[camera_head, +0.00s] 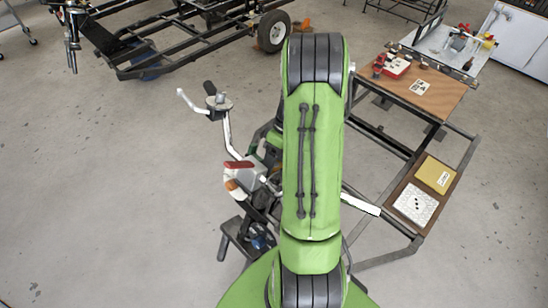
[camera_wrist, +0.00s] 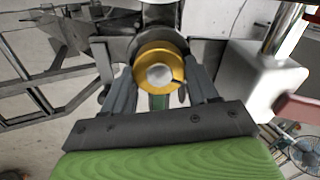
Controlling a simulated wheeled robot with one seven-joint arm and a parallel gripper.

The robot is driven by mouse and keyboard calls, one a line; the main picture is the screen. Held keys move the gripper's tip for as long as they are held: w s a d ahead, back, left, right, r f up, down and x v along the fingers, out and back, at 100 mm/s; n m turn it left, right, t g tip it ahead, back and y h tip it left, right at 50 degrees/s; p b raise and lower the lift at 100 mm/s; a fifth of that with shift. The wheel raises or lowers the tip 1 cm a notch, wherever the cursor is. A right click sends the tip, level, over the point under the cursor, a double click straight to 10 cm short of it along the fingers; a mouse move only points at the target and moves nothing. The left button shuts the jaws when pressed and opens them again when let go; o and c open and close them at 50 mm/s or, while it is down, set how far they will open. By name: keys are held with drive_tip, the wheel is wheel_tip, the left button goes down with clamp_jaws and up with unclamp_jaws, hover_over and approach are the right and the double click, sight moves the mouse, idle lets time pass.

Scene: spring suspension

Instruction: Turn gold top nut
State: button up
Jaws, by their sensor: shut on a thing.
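The gold top nut (camera_wrist: 150,57) shows in the wrist view, a gold ring around a pale round centre with a small dark mark at its right. My gripper (camera_wrist: 161,72) has one finger on each side of the nut and is shut on it. A dark grey bracket lies around and behind the nut. In the head view my green arm covers the middle of the picture, and the nut and my gripper are hidden there.
A vice-like stand with a red part (camera_head: 238,165) is left of my arm. A workbench (camera_head: 430,90) with tools and a lower shelf is at the right. A vehicle frame with a wheel (camera_head: 273,31) is at the back. The floor at left is clear.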

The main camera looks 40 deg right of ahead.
drive_tip(key=m+p, duration=0.2)
drive_tip(key=m, duration=0.3)
drive_tip(key=shift+m, duration=0.3)
drive_tip(key=shift+s+d+f+m+p, duration=0.1)
drive_tip(key=shift+m+p, duration=0.3)
drive_tip(key=shift+m, duration=0.65)
drive_tip(key=shift+d+f+m+p, duration=0.1)
drive_tip(key=shift+m+p, duration=0.3)
drive_tip(key=shift+m, duration=0.65)
drive_tip(key=o, duration=1.1)
drive_tip(key=shift+c, duration=0.2)
drive_tip(key=shift+r, duration=0.15)
drive_tip(key=p+v, duration=0.2)
drive_tip(key=v, duration=1.3)
drive_tip(key=shift+r, duration=0.25)
